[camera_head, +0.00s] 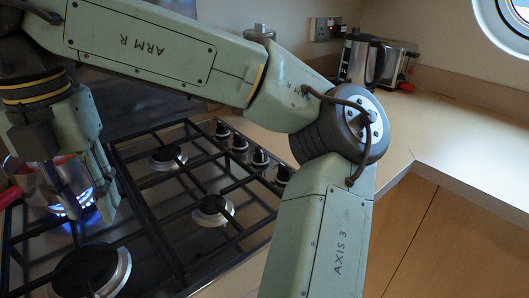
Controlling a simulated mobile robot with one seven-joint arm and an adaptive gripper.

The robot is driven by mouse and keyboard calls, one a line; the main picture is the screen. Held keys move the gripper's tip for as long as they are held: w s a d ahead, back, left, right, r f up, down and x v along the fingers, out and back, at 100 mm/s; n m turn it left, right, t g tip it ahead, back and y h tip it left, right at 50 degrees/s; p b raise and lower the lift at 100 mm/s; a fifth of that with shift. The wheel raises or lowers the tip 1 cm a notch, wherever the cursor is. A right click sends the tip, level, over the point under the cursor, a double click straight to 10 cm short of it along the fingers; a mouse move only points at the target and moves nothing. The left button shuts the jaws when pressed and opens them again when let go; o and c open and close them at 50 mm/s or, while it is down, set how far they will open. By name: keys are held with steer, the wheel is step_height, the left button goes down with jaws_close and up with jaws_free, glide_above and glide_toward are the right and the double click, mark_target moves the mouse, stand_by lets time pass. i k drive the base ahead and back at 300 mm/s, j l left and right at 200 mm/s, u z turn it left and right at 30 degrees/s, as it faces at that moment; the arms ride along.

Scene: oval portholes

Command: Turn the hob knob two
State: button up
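The hob knobs stand in a slanting row along the right side of the hob: one at the far end (222,130), then a second (239,144), a third (260,159) and one nearest (283,174). They are small and dark with pale tops. No numbers are legible, so I cannot tell which is knob two. My gripper (88,212) points down at the left, over the left part of the hob and well away from the knobs. Its fingers overlap the pan and flame, and I cannot tell whether they are open.
A metal pan (27,178) with a red handle (10,196) sits over a lit blue flame (82,203), close to my gripper. Black grates (150,222) cover the hob. A kettle (362,60) and toaster (398,64) stand on the back counter. The right worktop (450,125) is clear.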

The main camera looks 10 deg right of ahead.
mark_target(260, 156)
steer(key=z, duration=0.3)
steer(key=i+l, duration=0.45)
steer(key=l, duration=0.15)
steer(key=i+l, duration=0.4)
steer(key=l, duration=0.15)
